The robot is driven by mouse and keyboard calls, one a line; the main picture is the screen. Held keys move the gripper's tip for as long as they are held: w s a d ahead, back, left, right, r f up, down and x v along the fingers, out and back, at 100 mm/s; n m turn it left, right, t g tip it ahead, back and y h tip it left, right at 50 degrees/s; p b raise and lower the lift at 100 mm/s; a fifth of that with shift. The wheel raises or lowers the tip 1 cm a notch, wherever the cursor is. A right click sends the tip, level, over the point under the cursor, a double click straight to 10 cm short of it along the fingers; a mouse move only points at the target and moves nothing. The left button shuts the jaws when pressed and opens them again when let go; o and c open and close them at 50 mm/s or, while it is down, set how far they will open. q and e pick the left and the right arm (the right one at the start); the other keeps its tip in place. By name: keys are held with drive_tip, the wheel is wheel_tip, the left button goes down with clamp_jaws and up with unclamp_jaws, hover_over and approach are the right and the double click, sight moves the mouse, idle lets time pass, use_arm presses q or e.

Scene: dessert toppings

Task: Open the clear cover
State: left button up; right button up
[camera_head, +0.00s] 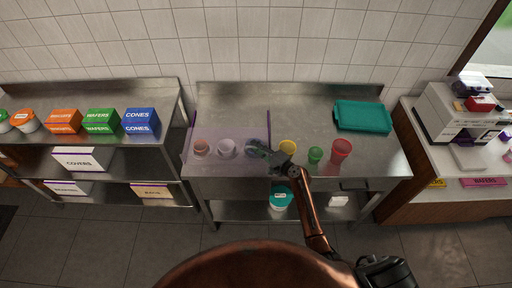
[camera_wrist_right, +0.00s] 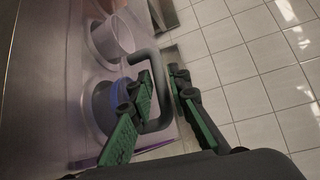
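The clear cover (camera_head: 228,134) is a see-through, purple-tinted lid on the left part of the middle steel counter. Several round tubs show through it. In the right wrist view, its dark grey handle (camera_wrist_right: 157,62) stands up from the clear cover (camera_wrist_right: 165,142) near a blue-looking tub. My right gripper (camera_head: 268,153) is at the cover's right front part. In the right wrist view, my right gripper (camera_wrist_right: 164,80) has its two green-padded fingers apart, with a bar of the handle between them. I cannot tell whether either pad touches it. My left gripper is out of view.
Yellow (camera_head: 288,147), green (camera_head: 315,154) and red (camera_head: 341,150) cups stand right of the gripper. A teal tray (camera_head: 362,116) lies at the back right. A teal-lidded tub (camera_head: 280,197) is on the lower shelf.

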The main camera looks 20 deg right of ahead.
drive_tip(key=shift+c, duration=0.5)
clamp_jaws()
